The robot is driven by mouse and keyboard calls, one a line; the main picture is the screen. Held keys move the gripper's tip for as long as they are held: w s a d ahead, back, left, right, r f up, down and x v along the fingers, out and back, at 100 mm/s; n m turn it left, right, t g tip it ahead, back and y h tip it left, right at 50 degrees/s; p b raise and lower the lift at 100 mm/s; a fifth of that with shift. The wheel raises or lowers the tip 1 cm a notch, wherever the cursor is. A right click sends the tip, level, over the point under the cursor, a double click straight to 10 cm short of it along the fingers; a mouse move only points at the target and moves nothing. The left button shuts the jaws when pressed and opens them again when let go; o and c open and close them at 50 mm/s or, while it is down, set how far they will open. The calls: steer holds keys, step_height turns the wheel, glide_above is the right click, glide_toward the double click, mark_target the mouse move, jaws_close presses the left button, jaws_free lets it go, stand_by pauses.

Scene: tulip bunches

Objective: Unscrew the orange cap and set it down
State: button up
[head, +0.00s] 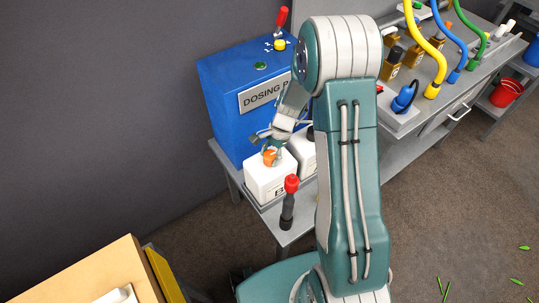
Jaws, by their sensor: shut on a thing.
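The orange cap (269,157) is on top of a white container (268,181), which stands upright at the front of a grey bench. My gripper (270,151) reaches down over the container and is shut on the orange cap. The fingers partly cover the cap. I cannot tell whether the cap is still threaded on the neck or loose.
A blue dosing box (228,98) with a red lever stands behind. A second white container (303,150) is partly hidden by my arm. A red-topped black handle (289,200) rises near the bench's front. Hoses and fittings crowd the right workbench (455,92).

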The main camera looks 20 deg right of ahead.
steer(key=n+g+h, duration=0.1)
steer(key=n, duration=0.3)
steer(key=shift+s, duration=0.1)
steer(key=shift+n, duration=0.3)
steer(key=shift+n+g, duration=0.3)
steer(key=shift+n, duration=0.1)
steer(key=n, duration=0.2)
steer(key=n+g+h, duration=0.1)
steer(key=n, duration=0.1)
steer(key=shift+r+h, duration=0.1)
steer(key=shift+h, duration=0.2)
steer(key=n+h, duration=0.2)
steer(key=n, duration=0.3)
steer(key=shift+r, duration=0.1)
steer(key=shift+d, duration=0.1)
